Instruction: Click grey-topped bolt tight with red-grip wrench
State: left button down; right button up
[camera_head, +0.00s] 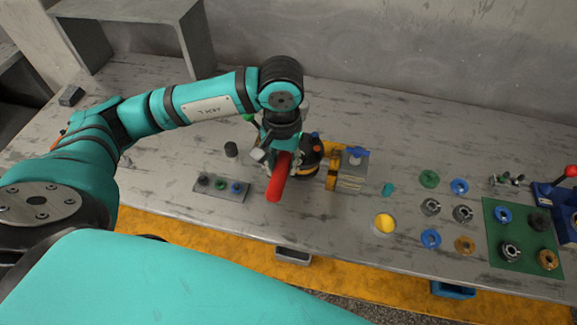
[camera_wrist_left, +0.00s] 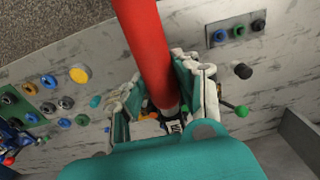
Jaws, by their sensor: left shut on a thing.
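The red-grip wrench (camera_head: 278,178) is in my left gripper (camera_head: 281,150); its red handle points toward the table's front edge. In the left wrist view the red handle (camera_wrist_left: 150,45) runs up between the two fingers of the left gripper (camera_wrist_left: 165,100), which is shut on the wrench. The wrench's head is hidden by the gripper and arm. The dark motor with a yellow base (camera_head: 310,155) stands just right of the gripper, partly covered. I cannot make out the grey-topped bolt or whether the wrench sits on it. My right gripper is not in view.
A grey rack (camera_head: 221,196) with coloured-topped pieces lies left of the wrench. A dark cylinder (camera_head: 231,149) stands behind it. A yellow bracket with a grey block (camera_head: 352,168) is right of the motor. Several rings and a green mat (camera_head: 520,222) fill the right side.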

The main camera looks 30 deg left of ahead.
pick_arm(q)
jog(key=shift+a+f, duration=0.2)
jog(key=shift+f, duration=0.1)
jog(key=shift+a+f+b, duration=0.25)
jog(key=shift+f+b, duration=0.15)
jog(key=shift+f, duration=0.3)
notch_tip(320, 180, down, 3)
jog(key=shift+w+d+f+b, duration=0.1)
jog(key=shift+d+f+b, duration=0.1)
jog(key=shift+b, duration=0.45)
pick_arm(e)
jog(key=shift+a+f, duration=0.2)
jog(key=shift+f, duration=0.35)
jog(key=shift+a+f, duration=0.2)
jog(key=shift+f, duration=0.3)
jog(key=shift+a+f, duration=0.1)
pick_arm(q)
jog(key=shift+b, duration=0.5)
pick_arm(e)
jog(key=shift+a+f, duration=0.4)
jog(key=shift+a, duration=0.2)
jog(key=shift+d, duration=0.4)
